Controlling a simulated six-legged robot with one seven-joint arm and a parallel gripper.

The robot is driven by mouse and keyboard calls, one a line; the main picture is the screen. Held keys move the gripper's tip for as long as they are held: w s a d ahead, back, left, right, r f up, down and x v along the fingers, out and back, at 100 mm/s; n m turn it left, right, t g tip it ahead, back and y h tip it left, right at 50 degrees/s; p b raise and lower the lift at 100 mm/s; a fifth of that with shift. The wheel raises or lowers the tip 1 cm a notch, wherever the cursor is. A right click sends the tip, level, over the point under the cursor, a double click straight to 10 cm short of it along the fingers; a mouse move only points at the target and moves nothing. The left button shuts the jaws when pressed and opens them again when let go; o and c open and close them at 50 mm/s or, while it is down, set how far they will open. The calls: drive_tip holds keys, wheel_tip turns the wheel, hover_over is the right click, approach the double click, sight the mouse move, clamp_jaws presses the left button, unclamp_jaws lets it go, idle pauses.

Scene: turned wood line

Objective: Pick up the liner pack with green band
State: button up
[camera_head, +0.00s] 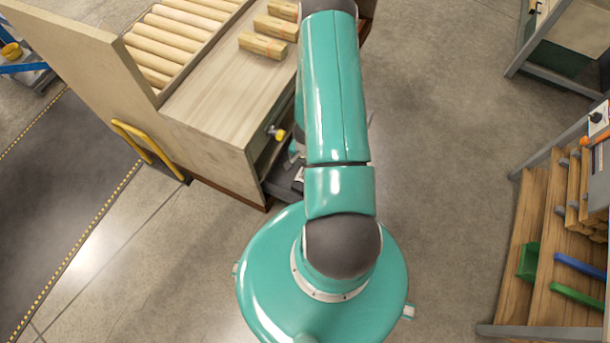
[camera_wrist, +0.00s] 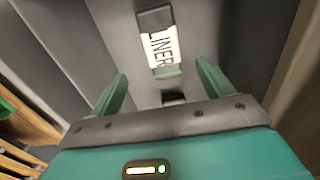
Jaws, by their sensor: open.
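The liner pack (camera_wrist: 161,48) shows in the wrist view on a grey surface. It has a dark end, a white label reading "LINER" and a green band (camera_wrist: 167,74) at its near end. My gripper (camera_wrist: 161,70) is open, with its two green fingers spread left and right. The pack lies ahead of and between the fingers in the picture, and nothing is seen held. How far the fingertips are from the pack is hard to judge. In the head view my arm covers most of the gripper area, and I cannot make out the pack there.
A wooden bench (camera_head: 215,95) with turned wood pieces (camera_head: 263,46) on top stands at the upper left, with an open dark bay in its side. A wooden rack (camera_head: 540,240) with green and blue parts stands at the right. The floor between is clear.

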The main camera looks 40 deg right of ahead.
drive_tip(key=f, duration=0.9)
drive_tip(key=shift+w+a+f, duration=0.15)
drive_tip(key=shift+a+f, duration=0.05)
drive_tip(key=c, duration=1.1)
